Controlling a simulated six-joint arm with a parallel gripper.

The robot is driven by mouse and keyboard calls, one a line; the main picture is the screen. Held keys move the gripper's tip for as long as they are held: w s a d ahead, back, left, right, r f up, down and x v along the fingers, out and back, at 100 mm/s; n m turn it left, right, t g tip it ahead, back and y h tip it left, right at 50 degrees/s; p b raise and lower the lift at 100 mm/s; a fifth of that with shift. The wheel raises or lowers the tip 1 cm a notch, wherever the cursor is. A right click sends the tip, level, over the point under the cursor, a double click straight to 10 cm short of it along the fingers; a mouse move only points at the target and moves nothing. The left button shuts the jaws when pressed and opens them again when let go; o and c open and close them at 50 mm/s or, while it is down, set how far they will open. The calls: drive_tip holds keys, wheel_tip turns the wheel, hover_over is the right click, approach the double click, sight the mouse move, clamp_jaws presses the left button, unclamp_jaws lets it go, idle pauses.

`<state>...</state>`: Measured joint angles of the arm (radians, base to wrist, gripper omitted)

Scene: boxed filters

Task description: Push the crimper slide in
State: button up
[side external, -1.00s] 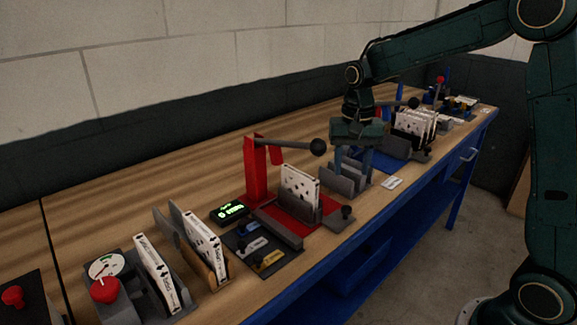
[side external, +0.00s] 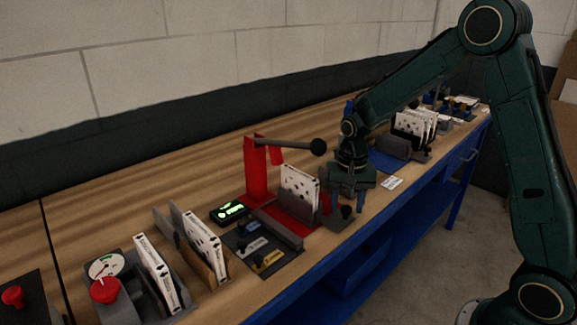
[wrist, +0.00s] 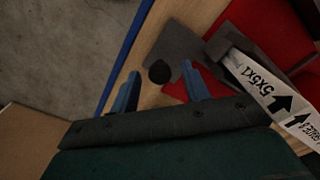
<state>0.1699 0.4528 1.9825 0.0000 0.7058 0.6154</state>
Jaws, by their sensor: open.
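The crimper has a red post (side external: 256,172) with a grey lever ending in a dark ball, and a red base. A white boxed filter (side external: 299,187) stands upright on it; its printed edge also shows in the wrist view (wrist: 262,85). The grey crimper slide (wrist: 177,44) carries a round black knob (wrist: 159,72) at its front end, by the bench edge; the knob also shows in the side view (side external: 346,211). My gripper (wrist: 160,88) is open and points down over the knob. The knob appears between the blue fingers; I cannot tell whether they touch it.
A small lit green display (side external: 230,211) and a dark panel with switches (side external: 262,250) lie left of the crimper. Other filter boxes stand in holders on both sides. The blue front edge of the bench (wrist: 127,50) runs close beside my gripper.

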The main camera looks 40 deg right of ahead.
sight(335, 225)
clamp_jaws()
drive_tip(key=shift+a, duration=0.1)
drive_tip(key=shift+a, duration=2.15)
unclamp_jaws()
drive_tip(key=shift+a, duration=0.1)
drive_tip(key=shift+d, duration=0.25)
